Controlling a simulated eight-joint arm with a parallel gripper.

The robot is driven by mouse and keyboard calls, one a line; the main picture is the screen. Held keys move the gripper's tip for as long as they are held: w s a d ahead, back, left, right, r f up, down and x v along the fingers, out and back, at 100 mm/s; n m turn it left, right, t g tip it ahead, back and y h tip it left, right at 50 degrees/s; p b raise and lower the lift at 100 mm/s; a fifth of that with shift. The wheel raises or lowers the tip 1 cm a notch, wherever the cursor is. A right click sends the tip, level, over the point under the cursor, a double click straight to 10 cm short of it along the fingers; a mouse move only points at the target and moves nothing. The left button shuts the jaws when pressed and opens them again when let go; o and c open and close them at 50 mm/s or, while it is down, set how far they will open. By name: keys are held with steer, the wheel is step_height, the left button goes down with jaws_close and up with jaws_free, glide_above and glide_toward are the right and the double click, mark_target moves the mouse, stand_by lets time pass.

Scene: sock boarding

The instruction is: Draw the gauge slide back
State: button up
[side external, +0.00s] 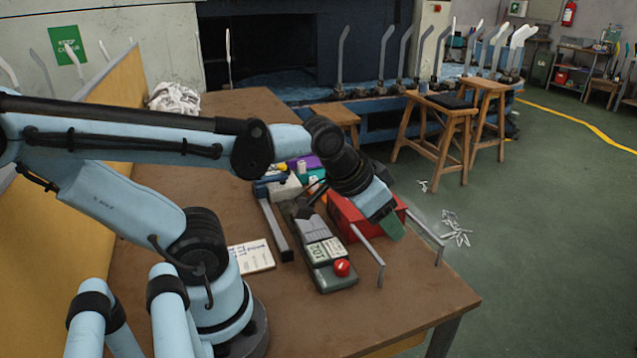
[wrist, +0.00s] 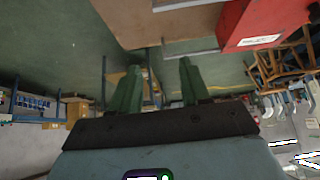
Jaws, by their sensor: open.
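A long grey bar with a blue head (side external: 274,228) lies on the bench near the middle in the side external view. Beside it on the right is a dark grey unit (side external: 322,280) with a label and a red knob (side external: 342,267). I cannot tell for certain which of these carries the gauge slide. My gripper (side external: 390,228) is to the right of both, above the bench by the red box. In the wrist view my gripper's two green fingers (wrist: 157,72) stand apart with nothing between them.
The red box (side external: 345,216) is just left of my gripper; it also shows in the wrist view (wrist: 262,25). Two bent metal rods (side external: 369,248) (side external: 427,229) stand near the bench's right edge. A white card (side external: 251,257) lies left. The bench's (side external: 420,300) front right is clear.

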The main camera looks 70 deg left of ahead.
steer(key=s+a+r+n+g, duration=0.15)
steer(key=a+n+g, duration=0.25)
steer(key=a, duration=0.9)
steer(key=s+a+n+g, duration=0.2)
steer(key=a+n+g, duration=0.15)
steer(key=a, duration=0.85)
steer(key=shift+t, duration=0.25)
step_height(320, 180, down, 11)
steer(key=shift+s+a+f, duration=0.1)
jaws_close()
